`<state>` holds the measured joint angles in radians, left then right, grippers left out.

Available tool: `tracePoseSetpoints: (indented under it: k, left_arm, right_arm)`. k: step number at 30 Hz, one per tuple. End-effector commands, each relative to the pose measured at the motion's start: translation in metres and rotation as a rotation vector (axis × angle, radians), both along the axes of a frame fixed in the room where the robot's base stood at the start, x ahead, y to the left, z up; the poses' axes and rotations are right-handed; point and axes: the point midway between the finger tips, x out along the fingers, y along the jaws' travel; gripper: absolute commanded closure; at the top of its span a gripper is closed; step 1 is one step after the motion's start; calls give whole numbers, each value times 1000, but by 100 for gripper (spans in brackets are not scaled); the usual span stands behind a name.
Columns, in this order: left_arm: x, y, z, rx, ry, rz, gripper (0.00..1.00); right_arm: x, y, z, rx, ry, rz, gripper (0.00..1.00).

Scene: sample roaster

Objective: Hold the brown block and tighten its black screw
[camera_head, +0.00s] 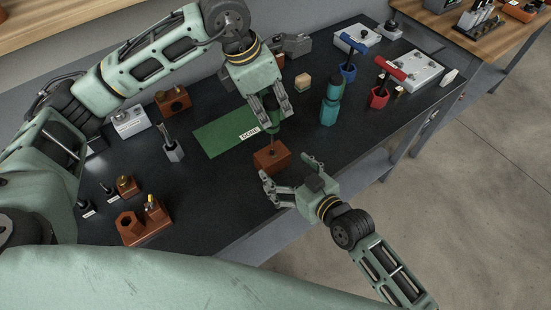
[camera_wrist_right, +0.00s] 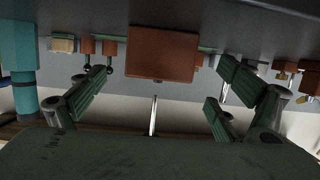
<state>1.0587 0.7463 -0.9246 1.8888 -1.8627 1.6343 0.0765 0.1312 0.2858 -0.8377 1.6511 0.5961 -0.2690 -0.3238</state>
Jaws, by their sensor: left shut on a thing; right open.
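The brown block (camera_head: 272,158) stands on the dark table in front of the green mat. In the right wrist view, which is upside down, the block (camera_wrist_right: 163,55) shows between my open right fingers, with clear gaps on both sides. A small dark screw head (camera_wrist_right: 157,81) shows at its top face. My left gripper (camera_head: 273,109) is shut on a screwdriver with a dark green handle (camera_head: 273,128), upright above the block. Its thin metal shaft (camera_wrist_right: 153,115) points at the block, its tip seemingly just short of the screw. My right gripper (camera_head: 290,175) is open at the block's near side.
The green mat (camera_head: 218,138) lies behind the block. A teal bottle-like thing (camera_head: 329,104) and red (camera_head: 380,96) and blue (camera_head: 348,70) holders with T-handles stand to the right. A brown block with a hexagonal hole (camera_head: 132,228) is at front left. The table's front edge is close.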

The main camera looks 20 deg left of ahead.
Motion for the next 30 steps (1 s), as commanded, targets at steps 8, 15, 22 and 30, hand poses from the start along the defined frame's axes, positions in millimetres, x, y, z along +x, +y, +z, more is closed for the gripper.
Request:
tracePoseSetpoints:
  k: [8,15,22,30]
  left_arm:
    - [0,0,0,-1,-1,0,100]
    - [0,0,1,-1,-1,0,100]
    - [0,0,1,-1,-1,0,100]
    - [0,0,1,-1,-1,0,100]
  right_arm:
    - [29,37,-14,0,2,1,8]
    - [39,50,-19,0,2,1,8]
    - [40,51,-20,0,1,0,8]
    - [40,51,-20,0,2,-1,25]
